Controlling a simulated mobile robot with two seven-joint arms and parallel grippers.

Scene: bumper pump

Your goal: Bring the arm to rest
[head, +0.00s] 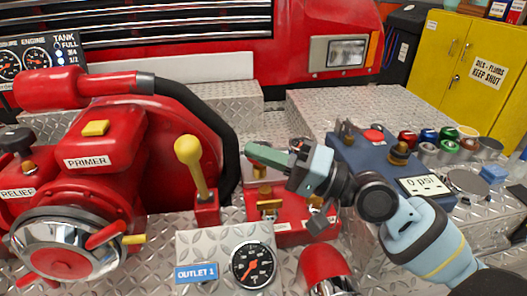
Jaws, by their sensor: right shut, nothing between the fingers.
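My right arm comes in from the right edge, over the bumper's diamond plate. My right gripper (258,152) points left and is shut and empty. Its greenish fingertips are beside the yellow-knobbed lever (194,165), a short way to its right in the picture. I cannot tell whether the gripper touches anything behind or below it. It hangs over the red block with brass fittings (285,222) and partly hides it. My left gripper is not in view.
A red pump (112,180) with a primer button and black hose fills the left. An outlet gauge (252,264) stands in front. On the right are a blue box (355,158) with a 0 PSI display, several coloured caps and a yellow cabinet (455,60). Bare diamond plate lies behind (330,105).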

